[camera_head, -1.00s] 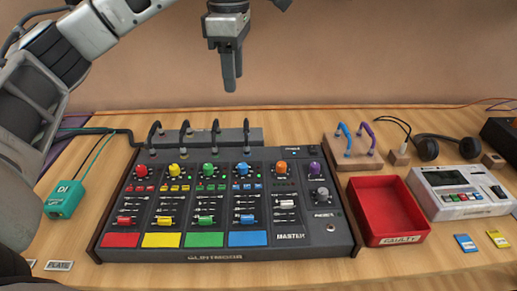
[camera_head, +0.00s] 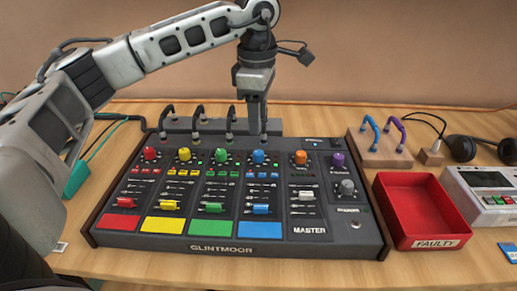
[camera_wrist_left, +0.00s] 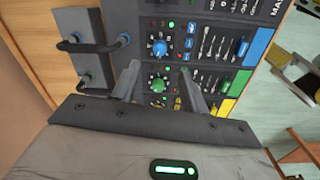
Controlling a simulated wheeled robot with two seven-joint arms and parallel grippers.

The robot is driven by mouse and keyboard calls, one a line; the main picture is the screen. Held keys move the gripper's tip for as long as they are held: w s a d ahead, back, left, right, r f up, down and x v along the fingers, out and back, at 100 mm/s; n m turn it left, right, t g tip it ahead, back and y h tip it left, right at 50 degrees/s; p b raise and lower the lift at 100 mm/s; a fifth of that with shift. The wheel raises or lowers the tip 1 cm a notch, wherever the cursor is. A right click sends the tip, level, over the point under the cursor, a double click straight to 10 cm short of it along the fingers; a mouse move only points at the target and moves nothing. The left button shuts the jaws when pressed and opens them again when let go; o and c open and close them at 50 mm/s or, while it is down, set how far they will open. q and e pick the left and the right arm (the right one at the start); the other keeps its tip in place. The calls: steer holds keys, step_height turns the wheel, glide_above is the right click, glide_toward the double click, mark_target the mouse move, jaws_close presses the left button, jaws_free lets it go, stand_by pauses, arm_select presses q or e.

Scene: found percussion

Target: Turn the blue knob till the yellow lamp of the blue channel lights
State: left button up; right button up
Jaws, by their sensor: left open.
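The blue knob (camera_head: 258,157) sits at the top of the blue channel on the dark mixer (camera_head: 342,226), right of the green knob (camera_head: 221,156). My left gripper (camera_head: 257,133) points down, empty, above and just behind the blue knob. In the left wrist view its two fingers are spread, and the blue knob (camera_wrist_left: 158,48) shows beyond the fingertips, with the green knob (camera_wrist_left: 158,85) seen between the fingers. I see no contact with either knob. Small lamps lie near the blue knob, but I cannot tell whether the yellow one is lit. My right gripper is out of view.
Cables with black plugs (camera_head: 198,112) rise behind the mixer, close to my left gripper. A red tray (camera_head: 420,209) marked FAULTY and a wooden block with blue and purple leads (camera_head: 381,154) stand to the right. The teal box (camera_head: 76,178) is partly hidden by my arm.

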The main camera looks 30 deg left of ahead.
mark_target(258, 152)
arm_select(q)
steer(key=f, duration=0.9)
steer(key=shift+w+a, duration=0.1)
steer(key=shift+w, duration=0.1)
steer(key=shift+r, duration=0.1)
jaws_close()
